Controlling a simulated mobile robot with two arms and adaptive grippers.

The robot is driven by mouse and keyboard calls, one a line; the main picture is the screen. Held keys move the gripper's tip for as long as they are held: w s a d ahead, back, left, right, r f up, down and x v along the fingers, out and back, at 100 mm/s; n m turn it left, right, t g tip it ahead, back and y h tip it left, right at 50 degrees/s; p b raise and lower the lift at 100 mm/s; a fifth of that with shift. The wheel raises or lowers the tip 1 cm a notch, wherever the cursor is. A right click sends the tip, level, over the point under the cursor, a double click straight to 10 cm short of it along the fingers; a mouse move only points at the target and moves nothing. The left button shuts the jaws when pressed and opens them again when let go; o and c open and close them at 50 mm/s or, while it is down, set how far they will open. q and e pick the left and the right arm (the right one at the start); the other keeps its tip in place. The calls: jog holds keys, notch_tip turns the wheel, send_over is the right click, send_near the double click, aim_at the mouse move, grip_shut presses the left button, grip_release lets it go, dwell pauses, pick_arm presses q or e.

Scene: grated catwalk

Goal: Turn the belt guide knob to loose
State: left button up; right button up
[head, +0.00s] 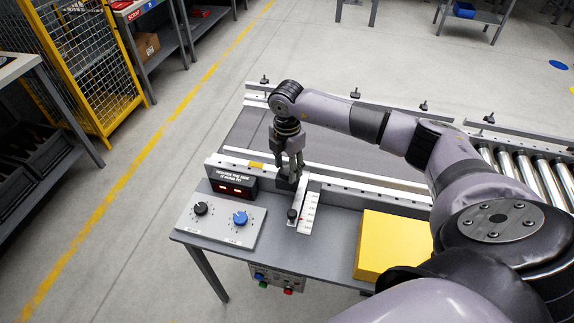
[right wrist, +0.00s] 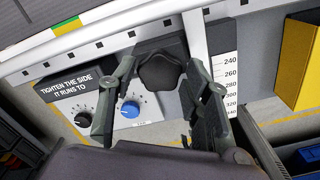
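A black lobed knob (right wrist: 160,73), which looks like the belt guide knob, shows in the right wrist view between the two fingers of my right gripper (right wrist: 162,88). The fingers stand apart on either side of it, with small gaps visible; contact is not clear. In the head view my right gripper (head: 289,168) points down over the conveyor's near rail, and its fingers largely hide this knob. A sign (right wrist: 75,83) reading "TIGHTEN THE SIDE IT RUNS TO" is left of the knob. My left gripper is not in view.
A grey panel (head: 222,228) carries a black dial (head: 200,209) and a blue dial (head: 240,217). A white scale (head: 309,211) with a small black knob (head: 292,214) lies nearer. A yellow box (head: 385,245) stands right on the table. Rollers (head: 520,172) are far right.

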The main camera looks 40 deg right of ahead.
jog(key=c, duration=0.8)
jog(key=n+b, duration=0.1)
jog(key=n, duration=0.2)
jog(key=shift+f+b, duration=0.1)
jog(key=shift+b, duration=0.25)
jog(key=n+b, duration=0.1)
jog(key=n, duration=0.2)
jog(key=shift+n+b, duration=0.3)
jog(key=shift+b, duration=0.05)
jog(key=n+b, duration=0.3)
jog(key=n, duration=0.3)
jog(key=n+b, duration=0.2)
jog(key=n, duration=0.4)
